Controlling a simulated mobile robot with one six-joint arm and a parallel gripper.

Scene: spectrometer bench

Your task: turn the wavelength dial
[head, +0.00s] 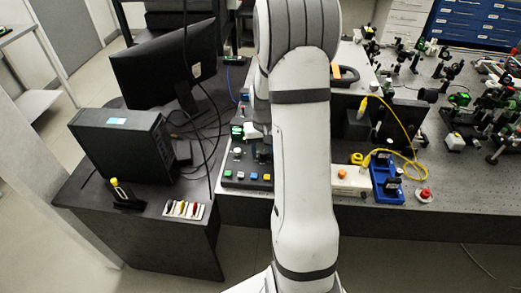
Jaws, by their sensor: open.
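A dark control panel (232,181) with several coloured buttons lies at the front edge of the bench, left of my upright arm. A small unit with a lit green display (237,131) is behind it. A pale round knob-like part (237,151) shows on the panel, but it is too small to tell whether it is the wavelength dial. My arm crosses the middle of the head view and covers the panel's right side. Its wrist end comes down behind the arm near the panel. I cannot make out my gripper's fingers or any contact with a dial.
A monitor (165,65), a black computer case (123,146) and a small tray of coloured items (184,210) stand on the left desk. Optics crowd the bench at right. A yellow cable (408,134) runs to a blue holder (386,184). Loose black cables hang left of the panel.

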